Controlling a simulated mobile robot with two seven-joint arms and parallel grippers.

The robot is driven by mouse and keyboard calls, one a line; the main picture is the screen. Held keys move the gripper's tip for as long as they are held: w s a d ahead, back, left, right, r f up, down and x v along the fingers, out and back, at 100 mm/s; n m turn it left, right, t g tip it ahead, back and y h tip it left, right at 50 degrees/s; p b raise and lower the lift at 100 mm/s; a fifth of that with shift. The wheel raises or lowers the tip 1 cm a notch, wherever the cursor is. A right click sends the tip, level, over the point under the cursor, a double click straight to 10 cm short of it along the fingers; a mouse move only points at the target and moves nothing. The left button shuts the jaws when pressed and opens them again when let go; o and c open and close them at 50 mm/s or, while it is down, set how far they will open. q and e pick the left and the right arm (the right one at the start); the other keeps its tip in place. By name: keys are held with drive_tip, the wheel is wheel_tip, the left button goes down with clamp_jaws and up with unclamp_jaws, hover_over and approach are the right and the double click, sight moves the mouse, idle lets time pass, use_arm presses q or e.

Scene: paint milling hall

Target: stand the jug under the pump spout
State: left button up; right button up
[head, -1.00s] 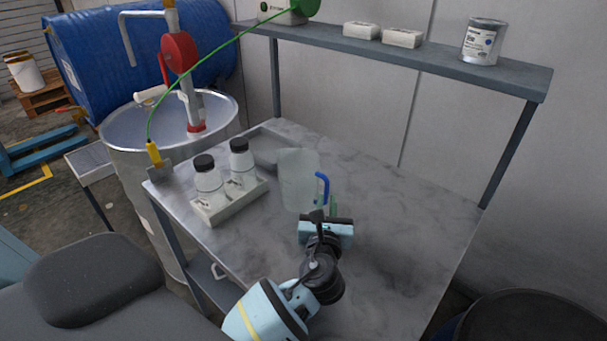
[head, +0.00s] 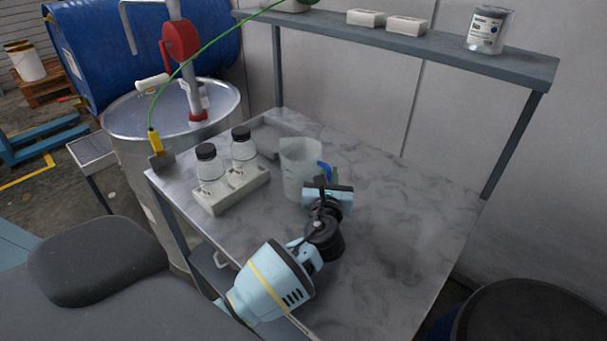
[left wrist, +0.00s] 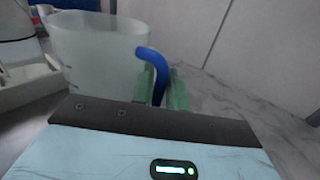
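The jug (head: 298,170) is translucent with a blue handle (head: 325,170) on its right side, and it stands upright on the grey bench. It also shows in the left wrist view (left wrist: 95,55), with its handle (left wrist: 155,68) towards me. My left gripper (head: 328,182) is at the handle; its green fingers (left wrist: 162,90) are on either side of it and look open, though contact is hard to judge. The pump (head: 182,45), with a red body and a bent grey pipe (head: 128,28), rises from the steel drum (head: 135,122) at the left. My right gripper is out of view.
Two black-capped bottles (head: 210,172) stand in a white tray (head: 232,192) left of the jug. A green cable runs to a yellow clamp (head: 154,142) at the bench corner. A shelf (head: 440,59) holds a can (head: 488,30). The bench (head: 410,220) is clear on the right.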

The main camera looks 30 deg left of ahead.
use_arm(q)
drive_tip(key=shift+x, duration=0.85)
clamp_jaws()
